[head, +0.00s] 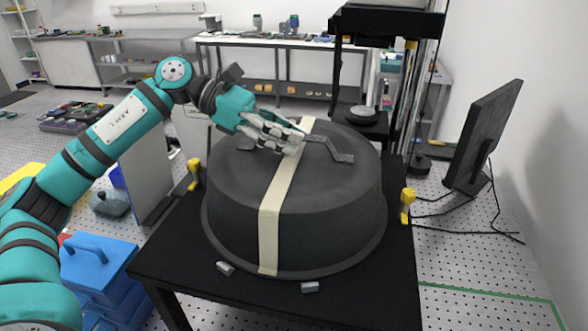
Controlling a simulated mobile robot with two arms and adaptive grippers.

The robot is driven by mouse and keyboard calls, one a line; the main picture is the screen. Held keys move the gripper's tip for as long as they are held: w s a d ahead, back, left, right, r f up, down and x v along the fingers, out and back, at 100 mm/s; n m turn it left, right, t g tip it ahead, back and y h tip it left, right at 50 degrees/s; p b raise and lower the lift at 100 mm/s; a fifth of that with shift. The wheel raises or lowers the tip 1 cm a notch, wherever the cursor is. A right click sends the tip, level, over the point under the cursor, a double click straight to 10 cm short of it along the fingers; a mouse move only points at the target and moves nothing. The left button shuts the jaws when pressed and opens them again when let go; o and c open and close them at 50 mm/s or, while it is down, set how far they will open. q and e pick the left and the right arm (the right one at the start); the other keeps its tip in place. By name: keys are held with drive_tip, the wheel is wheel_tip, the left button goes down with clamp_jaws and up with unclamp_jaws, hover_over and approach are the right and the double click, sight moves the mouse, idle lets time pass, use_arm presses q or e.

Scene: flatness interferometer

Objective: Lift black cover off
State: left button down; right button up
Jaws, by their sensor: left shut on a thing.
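The black cover (330,210) is a large round drum with a wide rim at its foot, sitting on a black table (385,290). A cream strap (272,215) runs over its top and down its front. A dark grey handle (330,147) lies across the top. My left gripper (298,139) reaches in from the left and is shut on the handle near the strap; its fingers hide part of the handle. The cover sits level, and I see no gap under its rim. My right gripper is not in view.
Yellow clamps (407,205) stand at the table's sides, and small grey blocks (310,287) lie at its front. A monitor (484,135) with cables stands right. A black frame (385,25) rises behind. Blue boxes (95,270) are at lower left.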

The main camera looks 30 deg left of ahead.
use_arm(q)
drive_tip(key=shift+r, duration=0.15)
idle(0.3)
drive_tip(key=shift+r, duration=0.5)
wheel_tip(320, 180, up, 8)
drive_tip(key=shift+f+b, duration=0.1)
drive_tip(key=shift+b, duration=0.85)
drive_tip(key=shift+r, duration=0.55)
